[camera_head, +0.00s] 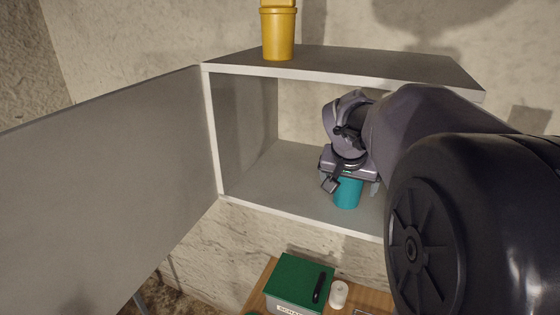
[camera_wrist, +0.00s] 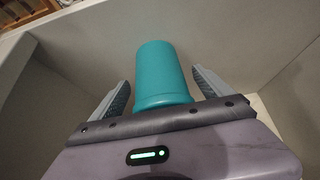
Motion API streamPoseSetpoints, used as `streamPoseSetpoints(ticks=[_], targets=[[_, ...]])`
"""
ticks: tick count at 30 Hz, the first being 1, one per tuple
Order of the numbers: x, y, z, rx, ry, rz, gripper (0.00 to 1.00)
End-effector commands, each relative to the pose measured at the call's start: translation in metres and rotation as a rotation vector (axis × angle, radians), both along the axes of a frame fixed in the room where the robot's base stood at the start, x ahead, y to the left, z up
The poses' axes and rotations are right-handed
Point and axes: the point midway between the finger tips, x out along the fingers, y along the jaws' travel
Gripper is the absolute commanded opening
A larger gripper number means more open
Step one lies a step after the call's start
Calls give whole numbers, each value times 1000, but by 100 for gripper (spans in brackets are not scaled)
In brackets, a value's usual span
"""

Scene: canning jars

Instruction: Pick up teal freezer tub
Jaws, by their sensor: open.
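The teal freezer tub (camera_head: 348,193) stands near the front edge of the cabinet's inside floor, its upper part hidden by my gripper in the head view. My gripper (camera_head: 350,188) is inside the cabinet, over the tub. In the wrist view the tub (camera_wrist: 160,75) lies between the two spread fingers of my gripper (camera_wrist: 160,88). A gap shows between the tub and each finger, so the gripper is open and holds nothing.
The grey cabinet (camera_head: 290,205) is open, with its door (camera_head: 110,180) swung out to the left. A yellow tub (camera_head: 278,35) stands on the cabinet's top. Below are a green-lidded box (camera_head: 298,280) and a small white cylinder (camera_head: 339,293) on a wooden surface. My arm hides the cabinet's right side.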

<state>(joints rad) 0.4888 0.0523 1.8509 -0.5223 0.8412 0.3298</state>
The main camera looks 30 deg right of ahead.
Motion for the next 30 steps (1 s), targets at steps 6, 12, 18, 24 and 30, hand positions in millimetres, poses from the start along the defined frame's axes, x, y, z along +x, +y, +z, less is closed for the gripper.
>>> streamPoseSetpoints(ticks=[6, 12, 18, 24, 30], targets=[[0, 0, 1, 0, 0, 0, 58], [0, 0, 0, 0, 0, 0, 22], [0, 0, 1, 1, 1, 0, 22], [0, 0, 16, -2, -1, -1, 22], [-26, 31, 14, -2, -2, 2, 22]])
